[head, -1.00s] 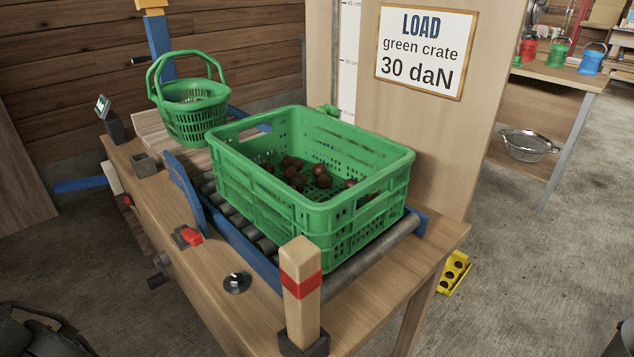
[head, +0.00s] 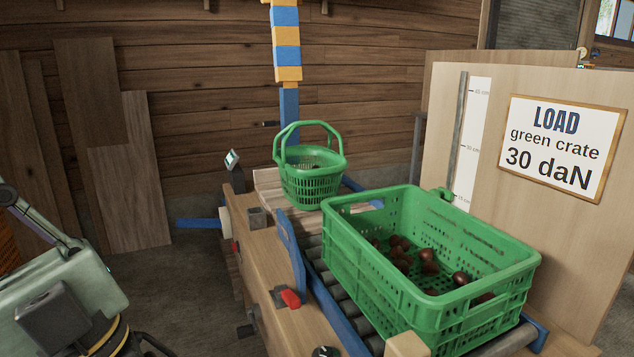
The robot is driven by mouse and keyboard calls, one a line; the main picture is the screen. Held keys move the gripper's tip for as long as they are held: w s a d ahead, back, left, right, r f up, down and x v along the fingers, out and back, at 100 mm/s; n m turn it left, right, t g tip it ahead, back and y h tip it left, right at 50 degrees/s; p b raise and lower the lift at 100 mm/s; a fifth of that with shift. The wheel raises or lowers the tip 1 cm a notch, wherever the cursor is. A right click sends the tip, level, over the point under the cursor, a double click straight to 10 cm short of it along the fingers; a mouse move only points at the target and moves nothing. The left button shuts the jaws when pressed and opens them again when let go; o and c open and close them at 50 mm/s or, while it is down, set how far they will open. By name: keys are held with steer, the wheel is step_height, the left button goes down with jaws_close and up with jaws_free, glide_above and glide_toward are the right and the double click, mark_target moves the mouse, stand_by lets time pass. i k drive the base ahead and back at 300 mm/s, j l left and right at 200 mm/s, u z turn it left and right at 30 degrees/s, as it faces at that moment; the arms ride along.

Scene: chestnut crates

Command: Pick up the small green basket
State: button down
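The small green basket (head: 311,187) stands upright on a light slatted wooden surface (head: 270,190) at the far end of the bench, in the middle of the head view. Its two handles are raised above its rim. I cannot tell what, if anything, lies inside it. My gripper does not show clearly in the head view.
A large green crate (head: 375,276) with several chestnuts (head: 428,262) sits on rollers (head: 340,292) in front of the basket, to the right. A blue-and-yellow post (head: 287,62) rises behind the basket.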

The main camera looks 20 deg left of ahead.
mark_target(310, 174)
steer(key=i+j+z, duration=0.1)
steer(key=j, duration=0.55)
steer(key=i+j, duration=0.25)
steer(key=j, duration=0.4)
steer(key=i+j+z, duration=0.15)
steer(key=j, duration=0.5)
steer(key=i+j, duration=0.15)
steer(key=j, duration=0.55)
steer(key=i+j+z, duration=0.15)
steer(key=j, duration=1.2)
steer(key=i, duration=0.55)
steer(key=z, duration=0.05)
